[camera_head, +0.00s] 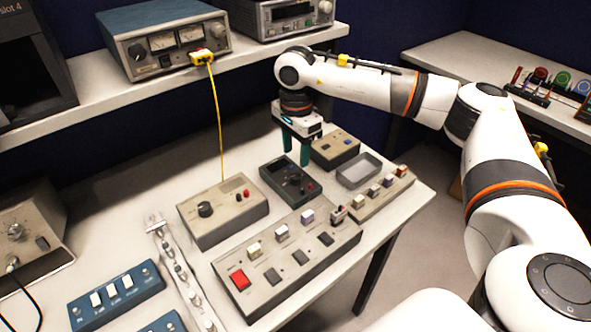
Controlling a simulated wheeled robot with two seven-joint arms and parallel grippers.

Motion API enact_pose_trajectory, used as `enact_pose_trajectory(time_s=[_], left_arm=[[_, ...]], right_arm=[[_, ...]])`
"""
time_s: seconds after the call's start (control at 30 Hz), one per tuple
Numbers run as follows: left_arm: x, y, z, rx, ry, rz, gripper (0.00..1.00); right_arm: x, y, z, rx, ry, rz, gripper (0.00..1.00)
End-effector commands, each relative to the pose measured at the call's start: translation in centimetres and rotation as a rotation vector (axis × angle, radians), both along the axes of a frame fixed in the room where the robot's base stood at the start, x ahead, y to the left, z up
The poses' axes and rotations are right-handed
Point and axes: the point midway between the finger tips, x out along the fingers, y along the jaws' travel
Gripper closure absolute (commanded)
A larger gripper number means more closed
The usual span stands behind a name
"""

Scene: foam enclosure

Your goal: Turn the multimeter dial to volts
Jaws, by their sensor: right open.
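A dark handheld device that looks like the multimeter (272,180) lies on the bench, with a small dial on its face and red jacks at its right side. The dial setting is too small to read. My right gripper (296,157) points down over the far part of the multimeter, its green fingers apart with nothing between them. I cannot tell whether the fingertips touch the device. My left gripper is not in view.
A beige box with a black knob (228,222) stands left of the multimeter, with a yellow cable above. A switch panel (290,283) lies in front. A small beige box (335,150) and a grey tray (361,169) stand close on the right. The bench's right edge is near.

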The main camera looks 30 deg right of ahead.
Motion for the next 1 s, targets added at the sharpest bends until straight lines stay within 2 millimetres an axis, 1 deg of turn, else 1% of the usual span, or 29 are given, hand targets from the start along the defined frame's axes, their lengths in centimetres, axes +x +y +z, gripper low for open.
enact_pose_trajectory(time_s=[0.03,0.1,0.3,0.4,0.5,0.77,1.0], left_arm=[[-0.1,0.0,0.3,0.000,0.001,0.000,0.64],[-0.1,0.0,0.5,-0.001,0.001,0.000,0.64],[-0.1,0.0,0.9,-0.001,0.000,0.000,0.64],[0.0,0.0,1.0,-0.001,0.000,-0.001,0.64],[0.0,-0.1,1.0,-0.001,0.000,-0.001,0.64],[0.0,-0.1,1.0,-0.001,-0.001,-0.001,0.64],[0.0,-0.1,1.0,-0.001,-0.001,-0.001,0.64]], right_arm=[[-0.1,0.0,-1.1,-0.001,0.004,0.000,0.52],[-0.1,0.0,-2.5,-0.001,0.004,0.000,0.52],[0.0,0.0,-5.5,0.000,0.001,0.000,0.52],[0.0,0.0,-6.4,0.000,0.000,0.000,0.52],[0.0,0.0,-6.9,-0.001,-0.001,0.000,0.52],[0.0,0.0,-7.0,0.000,-0.001,0.000,0.52],[0.0,0.0,-6.9,0.000,-0.002,0.000,0.91]])
